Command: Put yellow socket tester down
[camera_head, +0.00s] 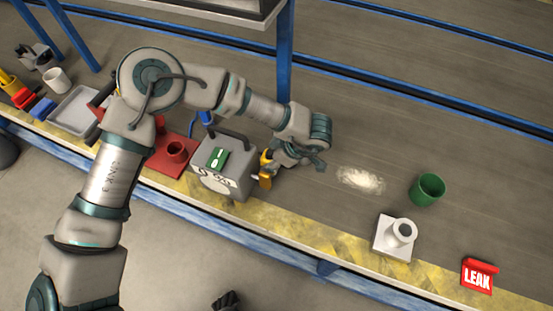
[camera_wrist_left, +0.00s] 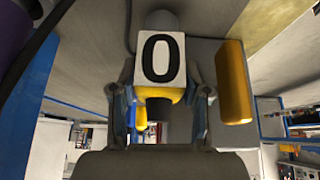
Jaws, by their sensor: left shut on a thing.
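My left gripper (camera_head: 292,157) is shut on the yellow socket tester (camera_head: 266,157), beside the right side of a grey box (camera_head: 238,182) on the bench. In the left wrist view the tester (camera_wrist_left: 160,94) sits between the two fingers (camera_wrist_left: 163,105), its white face with a black 0 toward the camera. A separate yellow block (camera_wrist_left: 234,82) shows just right of the fingers there. In the head view a yellow piece (camera_head: 265,181) shows low by the box's right side. I cannot tell whether the tester touches the box.
A green device (camera_head: 218,158) lies on the box. A red stand (camera_head: 176,153) is left of it. A pale powder patch (camera_head: 361,180), a green cup (camera_head: 427,190), a white fixture (camera_head: 396,236) and a red LEAK sign (camera_head: 479,275) are to the right. Bench around the powder is clear.

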